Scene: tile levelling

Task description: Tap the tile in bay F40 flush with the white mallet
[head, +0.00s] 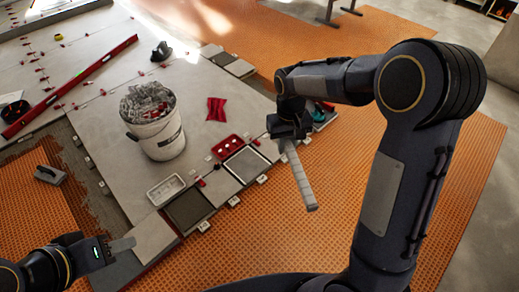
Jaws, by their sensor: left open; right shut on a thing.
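A row of edge bays holds a light tile (153,238), a dark tile (188,209) and a grey tile with a pale rim (247,164). Small white tags (204,226) stand beside them, too small to read, so I cannot tell which bay is F40. My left gripper (126,244) is open and empty at the lower left.
A white bucket (163,141) of grey pieces stands on the pale floor tiles. A white tray (166,189), a red tray (229,147) and a red cloth (216,109) lie nearby. A long red level (77,82) lies at left. The orange matting (270,230) in front is clear.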

